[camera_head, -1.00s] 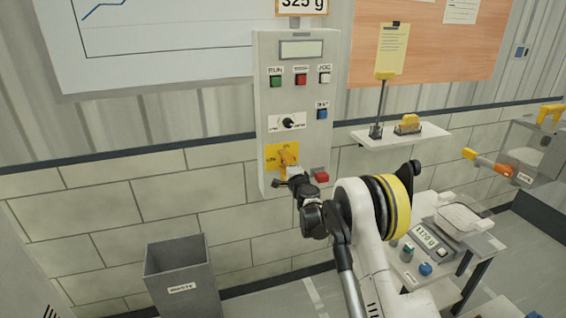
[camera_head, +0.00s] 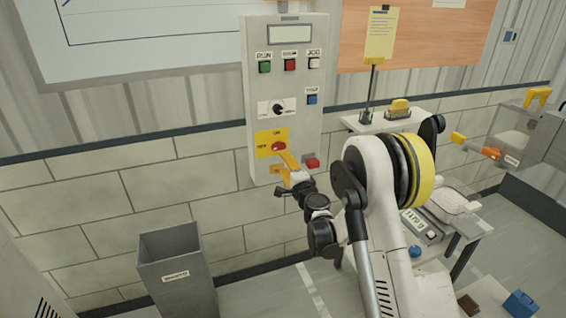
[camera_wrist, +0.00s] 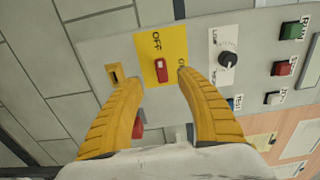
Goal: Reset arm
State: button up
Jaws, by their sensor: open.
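My gripper (camera_head: 284,166) is in front of the lower part of the grey control panel (camera_head: 310,90). In the wrist view its two yellow fingers (camera_wrist: 152,72) are spread apart with nothing between them. The red switch handle (camera_wrist: 161,70) on the yellow plate (camera_wrist: 151,42) shows beyond and between the fingertips, with OFF printed beside it. I cannot tell from these views whether a finger touches the panel. In the head view the red handle (camera_head: 279,146) shows just above the fingers.
The panel also carries a dark selector knob (camera_wrist: 228,60) and several push buttons.

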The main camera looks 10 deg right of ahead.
jog(key=s+a+r+n+g+y, duration=0.1)
jog(key=s+a+r+n+g, duration=0.15)
jog(key=s+r+n, duration=0.4)
jog(key=s+a+r+n+g+y, duration=0.1)
jog(key=s+a+r+n+g, duration=0.15)
jog(key=s+r, duration=0.65)
jog(key=s+d+f+n+g+h, duration=0.1)
jog(key=s+d+f+n, duration=0.1)
jog(key=s, duration=0.8)
jog(key=s+d+f+n+g+h, duration=0.2)
jog(key=s+d+f, duration=0.2)
jog(key=s, duration=0.7)
jog(key=s+d+f+n+g+h, duration=0.2)
jog(key=s+d+f, duration=0.1)
jog(key=s, duration=0.8)
jog(key=shift+n, duration=0.3)
jog(key=shift+s, duration=0.1)
